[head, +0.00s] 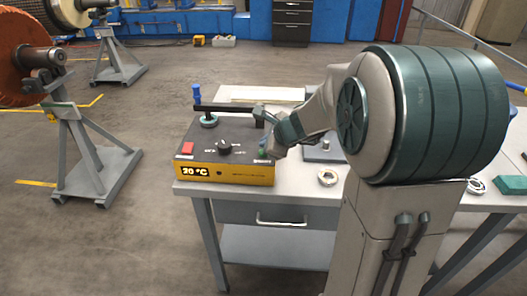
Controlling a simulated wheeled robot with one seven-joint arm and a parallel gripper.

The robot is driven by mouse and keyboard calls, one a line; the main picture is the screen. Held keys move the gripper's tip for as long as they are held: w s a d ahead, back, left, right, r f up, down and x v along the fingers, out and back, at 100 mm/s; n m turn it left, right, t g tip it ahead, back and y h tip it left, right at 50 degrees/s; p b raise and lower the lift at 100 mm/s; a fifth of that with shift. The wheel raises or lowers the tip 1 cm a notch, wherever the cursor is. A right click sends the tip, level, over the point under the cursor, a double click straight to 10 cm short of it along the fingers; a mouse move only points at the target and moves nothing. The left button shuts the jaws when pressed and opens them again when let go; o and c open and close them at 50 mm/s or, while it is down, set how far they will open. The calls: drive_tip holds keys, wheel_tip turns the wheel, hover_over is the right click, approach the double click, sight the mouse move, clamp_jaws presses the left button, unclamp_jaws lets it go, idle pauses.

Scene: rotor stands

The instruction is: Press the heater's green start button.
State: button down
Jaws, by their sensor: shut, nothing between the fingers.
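The heater (225,172) is a yellow box with a dark top panel, standing on the left front of the grey table. Its display (195,171) reads 20 °C. A red button (188,148) is on the left of the panel and a black knob (224,146) in the middle. The green button (263,153) is at the panel's right end, small and partly hidden by my gripper. My gripper (268,147) is shut and empty, pointing down right at the green button. I cannot tell whether its tips touch the button.
A black bar (213,109) with a blue-handled post (197,95) stands at the heater's back. A metal ring (327,177) lies on the table to its right. My arm covers much of the table's right half. A rotor stand (85,150) is on the floor at left.

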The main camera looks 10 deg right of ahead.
drive_tip(key=shift+f+b, duration=0.45)
drive_tip(key=shift+b, duration=0.05)
drive_tip(key=shift+f+b, duration=0.3)
drive_tip(key=shift+b, duration=0.05)
idle(0.5)
idle(0.3)
drive_tip(key=shift+r+p, duration=0.7)
drive_tip(key=shift+r, duration=0.05)
wheel_tip(320, 180, up, 5)
drive_tip(key=p, duration=0.4)
drive_tip(key=shift+r+p, duration=0.1)
drive_tip(key=shift+p, duration=0.2)
